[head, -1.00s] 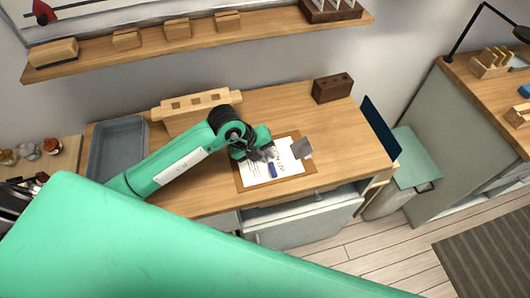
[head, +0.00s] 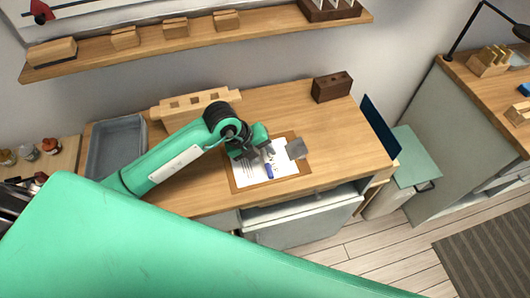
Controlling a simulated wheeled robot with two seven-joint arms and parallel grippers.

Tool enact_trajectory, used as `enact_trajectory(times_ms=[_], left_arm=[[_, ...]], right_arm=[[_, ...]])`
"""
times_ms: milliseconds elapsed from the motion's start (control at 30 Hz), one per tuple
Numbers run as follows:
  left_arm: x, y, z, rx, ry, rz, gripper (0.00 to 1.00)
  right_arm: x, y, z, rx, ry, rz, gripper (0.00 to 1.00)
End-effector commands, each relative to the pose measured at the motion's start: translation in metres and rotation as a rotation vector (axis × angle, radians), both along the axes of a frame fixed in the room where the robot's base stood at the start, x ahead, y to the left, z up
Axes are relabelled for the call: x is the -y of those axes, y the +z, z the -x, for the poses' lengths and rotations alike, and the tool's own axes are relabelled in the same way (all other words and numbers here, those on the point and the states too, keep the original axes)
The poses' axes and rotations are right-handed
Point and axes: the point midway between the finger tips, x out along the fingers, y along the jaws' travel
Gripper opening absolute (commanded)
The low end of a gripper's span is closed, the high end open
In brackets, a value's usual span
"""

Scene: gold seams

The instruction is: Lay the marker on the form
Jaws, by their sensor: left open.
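The form is a white printed sheet (head: 284,167) on a brown clipboard (head: 238,184) on the wooden desk. The marker (head: 269,171) is small and blue and lies on the form, toward its lower middle. My left gripper (head: 265,154) is open, just behind the marker and over the form, and covers part of the sheet. It looks apart from the marker, though the small gap is hard to judge. My right gripper is not in view.
A grey tray (head: 91,163) stands at the desk's left. A pale wooden rack (head: 196,103) and a dark wooden block (head: 332,87) stand at the back. The desk's right side (head: 350,130) is clear. A drawer (head: 300,215) below the front edge stands partly open.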

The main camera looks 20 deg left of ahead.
Motion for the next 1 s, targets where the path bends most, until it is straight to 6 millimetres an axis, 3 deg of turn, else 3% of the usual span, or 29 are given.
enact_trajectory(times_ms=[500,700,1000], left_arm=[[-0.041,0.098,0.027,0.018,-0.001,0.003,0.41],[-0.047,0.113,0.031,0.017,-0.001,0.006,0.41],[-0.047,0.115,0.032,0.017,-0.001,0.006,0.41]], right_arm=[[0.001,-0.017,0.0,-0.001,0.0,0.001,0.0],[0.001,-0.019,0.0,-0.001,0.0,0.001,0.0],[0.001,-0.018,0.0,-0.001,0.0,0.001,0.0]])
